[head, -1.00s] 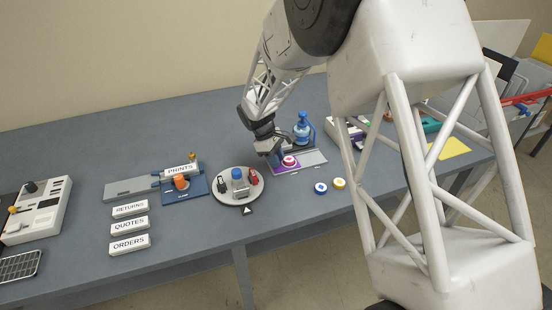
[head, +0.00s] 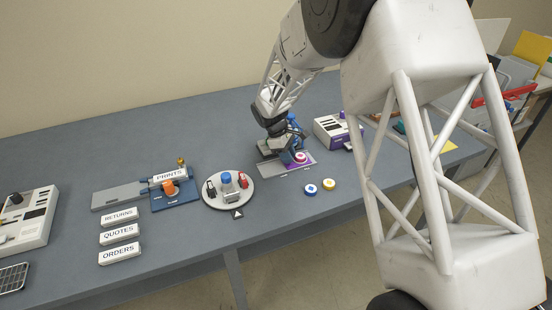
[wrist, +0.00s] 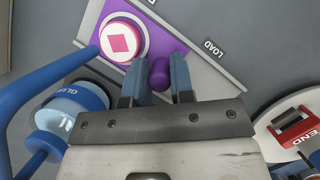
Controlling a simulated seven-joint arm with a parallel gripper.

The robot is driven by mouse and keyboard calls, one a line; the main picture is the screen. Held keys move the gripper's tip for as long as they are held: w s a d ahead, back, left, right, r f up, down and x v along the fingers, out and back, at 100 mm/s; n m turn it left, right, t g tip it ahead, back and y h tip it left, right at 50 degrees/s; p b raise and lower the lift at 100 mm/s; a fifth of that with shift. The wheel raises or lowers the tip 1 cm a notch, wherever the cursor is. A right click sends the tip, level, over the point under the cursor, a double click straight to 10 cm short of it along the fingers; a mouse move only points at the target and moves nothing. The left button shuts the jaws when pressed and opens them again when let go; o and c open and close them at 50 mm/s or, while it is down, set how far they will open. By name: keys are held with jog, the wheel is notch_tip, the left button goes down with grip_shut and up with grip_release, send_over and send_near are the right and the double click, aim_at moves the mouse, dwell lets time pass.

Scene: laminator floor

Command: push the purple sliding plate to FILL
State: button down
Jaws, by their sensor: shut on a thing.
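The purple sliding plate (head: 308,164) sits at the right end of its grey track (head: 272,170) in the head view. In the wrist view the plate (wrist: 182,55) carries a round white and pink piece with a diamond mark (wrist: 122,41). My gripper (wrist: 160,74) is shut on the plate's purple knob (wrist: 160,76), with one finger on each side. In the head view my gripper (head: 287,156) hides the knob. The LOAD label (wrist: 214,48) lies by the bare part of the track. No FILL label can be read.
A blue pump bottle marked GLUE (wrist: 75,108) stands close to my gripper. A round turntable (head: 211,203) is left of the track. Blue (head: 311,190) and yellow (head: 329,185) discs lie in front. A white and purple box (head: 330,133) stands to the right.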

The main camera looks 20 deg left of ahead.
jog(key=shift+w+d, duration=0.3)
jog(key=shift+w, duration=0.05)
jog(key=c, duration=1)
grip_release()
jog(key=shift+w+d, duration=0.1)
jog(key=v, duration=0.8)
